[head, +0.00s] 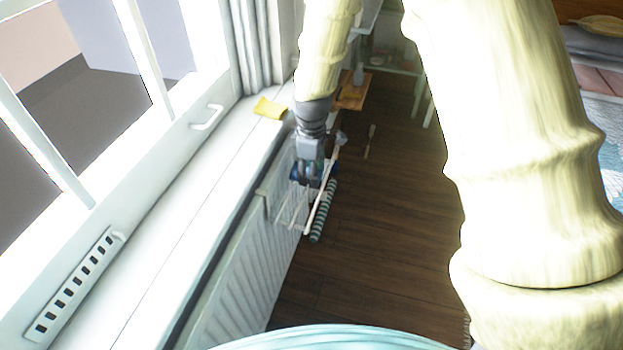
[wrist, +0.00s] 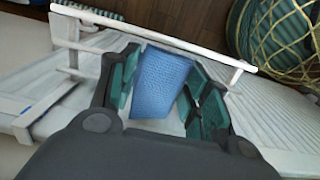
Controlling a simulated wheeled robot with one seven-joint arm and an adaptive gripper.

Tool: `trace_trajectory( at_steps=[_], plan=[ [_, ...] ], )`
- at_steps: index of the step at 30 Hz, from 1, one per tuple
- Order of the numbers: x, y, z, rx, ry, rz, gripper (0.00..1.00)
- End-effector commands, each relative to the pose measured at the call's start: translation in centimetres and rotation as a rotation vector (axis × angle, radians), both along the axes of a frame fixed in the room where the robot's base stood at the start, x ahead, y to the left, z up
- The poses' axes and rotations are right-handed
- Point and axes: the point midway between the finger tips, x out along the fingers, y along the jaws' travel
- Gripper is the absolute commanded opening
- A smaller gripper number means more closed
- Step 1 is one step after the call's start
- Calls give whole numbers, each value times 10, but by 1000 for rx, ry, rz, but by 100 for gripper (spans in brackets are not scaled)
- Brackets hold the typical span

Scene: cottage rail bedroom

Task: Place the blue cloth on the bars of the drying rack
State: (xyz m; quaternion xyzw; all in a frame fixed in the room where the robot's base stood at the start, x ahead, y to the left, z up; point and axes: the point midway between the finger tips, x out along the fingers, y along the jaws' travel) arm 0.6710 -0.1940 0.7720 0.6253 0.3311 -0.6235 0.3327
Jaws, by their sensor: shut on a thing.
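The blue cloth (wrist: 163,84) is between the fingers of my gripper (wrist: 165,92) in the wrist view. My gripper is shut on it. The white drying rack (wrist: 190,47) has its long outer bar just beyond the cloth, crossing the wrist view. In the head view, my gripper (head: 307,178) is over the rack (head: 290,214), which is mounted at the radiator under the window. My gripper hides most of the cloth there. I cannot tell whether the cloth touches the bars.
A white ribbed radiator (head: 243,292) runs below the window sill (head: 170,225). A yellow cloth (head: 270,108) lies on the sill. A teal striped item (head: 323,212) shows beside the rack's outer bar. A yellow net (wrist: 285,40) shows at upper right in the wrist view. Dark wooden floor (head: 385,235) is open to the right.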

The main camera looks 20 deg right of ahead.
Motion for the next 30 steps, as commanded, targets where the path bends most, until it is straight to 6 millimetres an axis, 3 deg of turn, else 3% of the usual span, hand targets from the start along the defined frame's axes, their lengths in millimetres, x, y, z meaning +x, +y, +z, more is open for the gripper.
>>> trace_trajectory(
  at_steps=[9,21,22,25,30],
  plan=[
    [-1,0,-31,-1,1,0,25],
    [-1,0,-36,0,0,0,25],
    [-1,0,-37,0,0,0,49],
    [-1,0,-36,0,0,0,67],
    [-1,0,-36,0,0,-1,68]
  ],
)
